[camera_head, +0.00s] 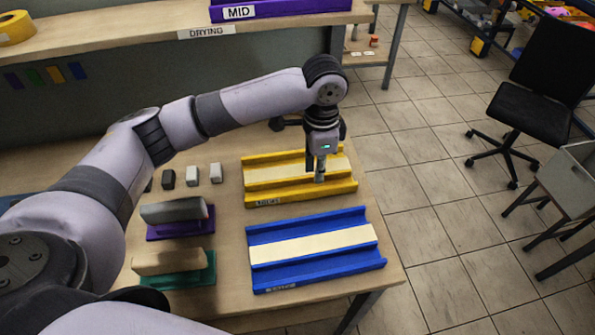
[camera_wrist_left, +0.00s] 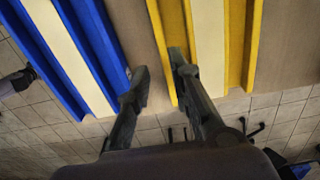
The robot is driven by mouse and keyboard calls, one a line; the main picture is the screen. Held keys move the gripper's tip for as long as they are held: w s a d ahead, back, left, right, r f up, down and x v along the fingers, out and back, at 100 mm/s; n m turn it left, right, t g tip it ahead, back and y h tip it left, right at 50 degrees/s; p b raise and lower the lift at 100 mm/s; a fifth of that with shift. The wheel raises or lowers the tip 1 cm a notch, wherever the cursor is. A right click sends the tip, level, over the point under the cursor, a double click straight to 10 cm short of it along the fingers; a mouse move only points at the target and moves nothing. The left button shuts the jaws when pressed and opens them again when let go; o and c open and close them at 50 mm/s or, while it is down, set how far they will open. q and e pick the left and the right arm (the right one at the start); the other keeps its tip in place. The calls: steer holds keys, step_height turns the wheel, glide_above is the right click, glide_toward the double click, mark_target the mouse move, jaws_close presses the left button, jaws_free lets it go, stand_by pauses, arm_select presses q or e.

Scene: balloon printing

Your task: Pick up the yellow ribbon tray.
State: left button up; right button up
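The yellow ribbon tray (camera_head: 262,195) lies on the wooden table, with a pale strip along its channel. My left gripper (camera_head: 320,178) points down at the tray's right part, its fingertips close to the near side wall. In the left wrist view the fingers are apart, with nothing held between them. One finger is over the yellow tray (camera_wrist_left: 244,50), at its side wall; the other is over the bare gap beside the blue tray (camera_wrist_left: 92,40). Contact with the wall cannot be told. My right gripper is out of view.
The blue tray (camera_head: 318,277) lies just nearer, parallel to the yellow one. Several small blocks and stamps, including a purple-based one (camera_head: 180,228) and a green-based one (camera_head: 180,278), stand left. A shelf (camera_head: 130,35) runs behind. Floor lies beyond the table's right edge.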

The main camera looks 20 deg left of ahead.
mark_target(316, 189)
arm_select(q)
step_height(316, 189, down, 3)
steer(key=shift+w+r, duration=0.1)
steer(key=shift+f, duration=0.3)
step_height(316, 189, down, 4)
steer(key=shift+a+r+p, duration=0.1)
steer(key=shift+r+p, duration=0.1)
steer(key=shift+p, duration=0.6)
steer(key=shift+w+f, duration=0.1)
steer(key=shift+f, duration=0.45)
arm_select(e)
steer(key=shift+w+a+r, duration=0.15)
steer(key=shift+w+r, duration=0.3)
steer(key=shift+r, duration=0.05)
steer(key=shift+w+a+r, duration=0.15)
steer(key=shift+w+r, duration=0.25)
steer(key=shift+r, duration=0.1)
arm_select(q)
steer(key=shift+c, duration=0.6)
jaws_close()
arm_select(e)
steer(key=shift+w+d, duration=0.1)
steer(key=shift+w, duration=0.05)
